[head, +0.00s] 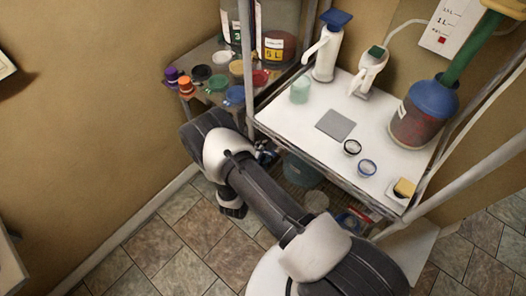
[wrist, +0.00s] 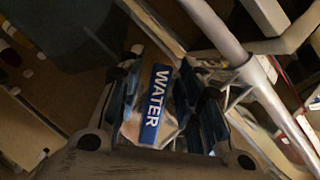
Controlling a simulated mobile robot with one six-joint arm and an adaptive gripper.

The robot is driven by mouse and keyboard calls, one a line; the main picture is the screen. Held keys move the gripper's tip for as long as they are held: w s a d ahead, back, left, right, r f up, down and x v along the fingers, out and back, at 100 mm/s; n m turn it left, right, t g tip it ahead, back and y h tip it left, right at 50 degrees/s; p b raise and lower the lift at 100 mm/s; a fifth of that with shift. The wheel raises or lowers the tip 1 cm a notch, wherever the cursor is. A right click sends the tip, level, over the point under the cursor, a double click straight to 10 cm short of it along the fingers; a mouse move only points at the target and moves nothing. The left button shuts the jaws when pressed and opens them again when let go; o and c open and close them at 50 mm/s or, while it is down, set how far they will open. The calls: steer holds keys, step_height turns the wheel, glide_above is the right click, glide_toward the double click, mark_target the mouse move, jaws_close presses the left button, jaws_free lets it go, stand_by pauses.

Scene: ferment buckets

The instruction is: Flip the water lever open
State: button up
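A blue label reading WATER (wrist: 155,105) shows in the wrist view, on a pale piece between the two fingers of my gripper (wrist: 162,92). The fingers are spread apart on either side of it. I cannot tell whether either finger touches the piece. In the head view my gripper (head: 266,154) is mostly hidden by my arm. It is low, by the front left leg of the white table. The lever's full shape and its pivot are not clear in either view.
The white table (head: 300,130) holds a grey square, jars, pump bottles and a blue-topped carboy (head: 425,112). A side table with coloured lids (head: 235,95) stands behind left. A bucket (head: 302,170) sits underneath. The tiled floor at left is clear.

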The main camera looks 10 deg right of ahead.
jaws_close()
stand_by(0.5)
steer(key=shift+s+d+f+n+g+b, duration=0.15)
steer(key=shift+s+f+n+g+b, duration=0.15)
steer(key=shift+n, duration=0.25)
steer(key=shift+s+d+f+n+g+b, duration=0.15)
steer(key=shift+f+n+g, duration=0.1)
steer(key=shift+n+g, duration=0.25)
steer(key=shift+o, duration=0.8)
jaws_free()
steer(key=v, duration=1.2)
steer(key=shift+f, duration=0.15)
